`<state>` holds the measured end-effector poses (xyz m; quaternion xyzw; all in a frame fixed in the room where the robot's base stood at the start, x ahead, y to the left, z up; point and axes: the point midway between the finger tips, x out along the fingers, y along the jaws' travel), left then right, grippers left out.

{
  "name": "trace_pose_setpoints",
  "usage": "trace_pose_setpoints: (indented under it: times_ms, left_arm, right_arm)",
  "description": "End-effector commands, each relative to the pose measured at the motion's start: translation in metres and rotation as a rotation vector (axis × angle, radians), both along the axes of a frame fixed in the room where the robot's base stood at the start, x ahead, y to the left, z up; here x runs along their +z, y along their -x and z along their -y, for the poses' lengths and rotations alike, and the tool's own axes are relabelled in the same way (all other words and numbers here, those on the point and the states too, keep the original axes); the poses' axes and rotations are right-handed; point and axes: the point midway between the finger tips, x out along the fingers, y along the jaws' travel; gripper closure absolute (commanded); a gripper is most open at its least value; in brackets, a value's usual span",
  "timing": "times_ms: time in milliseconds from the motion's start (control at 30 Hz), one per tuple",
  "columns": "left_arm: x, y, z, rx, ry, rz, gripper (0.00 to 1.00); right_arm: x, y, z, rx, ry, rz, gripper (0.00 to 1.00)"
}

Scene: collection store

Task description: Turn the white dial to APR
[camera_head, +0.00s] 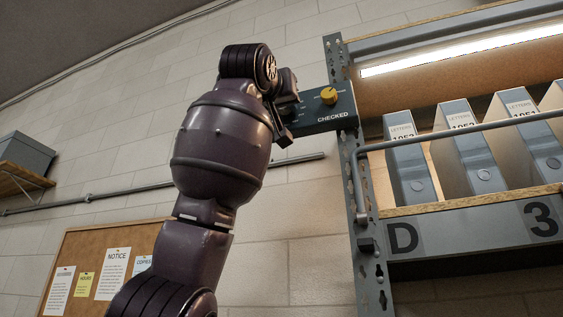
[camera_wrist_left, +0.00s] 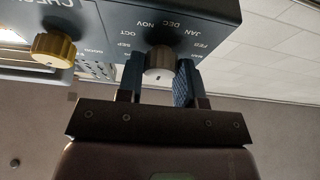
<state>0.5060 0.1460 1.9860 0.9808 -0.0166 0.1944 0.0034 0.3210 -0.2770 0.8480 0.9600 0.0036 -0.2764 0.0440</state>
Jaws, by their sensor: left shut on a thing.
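The white dial (camera_wrist_left: 159,62) shows in the left wrist view on the face of a dark box (camera_wrist_left: 105,18). Month names such as OCT, NOV, DEC, JAN and FEB ring it. My left gripper (camera_wrist_left: 158,82) is shut on the dial, with a blue-padded finger on each side. The dial's pointer and the APR mark cannot be made out. In the head view my left gripper (camera_head: 283,118) is at the left end of the box (camera_head: 318,118), and my arm hides the dial. My right gripper is in neither view.
A yellow knob (camera_head: 328,97) sits beside the dial on the same box, above the word CHECKED. A grey rack post (camera_head: 352,170) stands right of it, with a rail and shelved file boxes (camera_head: 408,165). A cork board (camera_head: 75,245) hangs at lower left.

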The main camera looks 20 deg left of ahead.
Motion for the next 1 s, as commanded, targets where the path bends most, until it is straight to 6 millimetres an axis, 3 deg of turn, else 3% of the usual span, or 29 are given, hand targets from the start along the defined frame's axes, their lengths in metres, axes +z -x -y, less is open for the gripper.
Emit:
trace_pose_setpoints:
  times_ms: [433,1000]
  left_arm:
    - [0.0004,0.0013,0.0014,-0.002,0.112,-0.002,0.90]
    - [0.0028,0.0015,0.0034,-0.003,0.620,-0.019,0.90]
  right_arm:
    - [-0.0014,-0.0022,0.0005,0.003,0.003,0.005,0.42]
    - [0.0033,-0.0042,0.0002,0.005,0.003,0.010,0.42]
